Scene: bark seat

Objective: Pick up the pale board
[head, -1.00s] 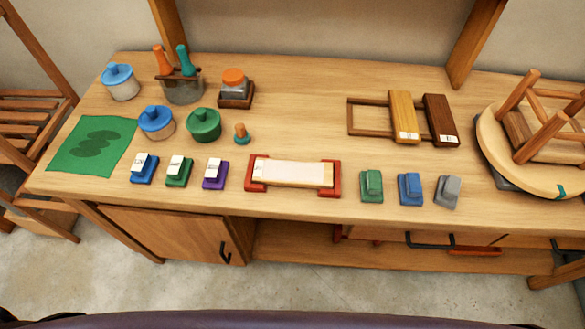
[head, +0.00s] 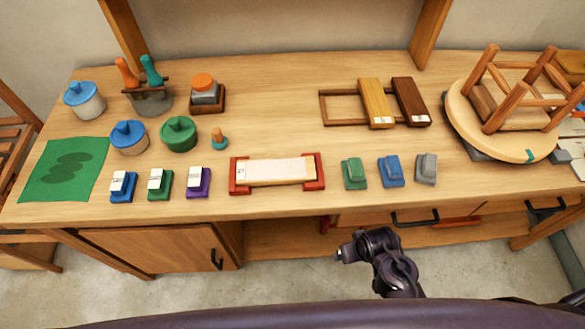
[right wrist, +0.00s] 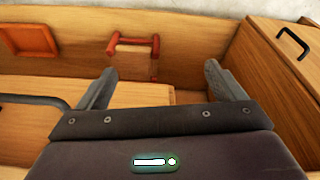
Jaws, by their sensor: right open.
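The pale board (head: 280,171) lies flat between two red end holders (head: 240,176) (head: 312,170) near the front edge of the bench, in the head view. It has a small white label at its left end. My right arm shows low in the head view, in front of the bench and below its top, well short of the board. In the right wrist view my right gripper (right wrist: 160,84) is open, with nothing between its fingers. The board cannot be made out there. My left gripper is in neither view.
Blue, green and purple labelled blocks (head: 160,184) stand left of the board; green, blue and grey blocks (head: 390,171) stand right. Yellow (head: 376,102) and dark brown (head: 410,100) boards lie behind. An upturned stool (head: 510,120) fills the right end. Drawer handles (head: 415,218) project below.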

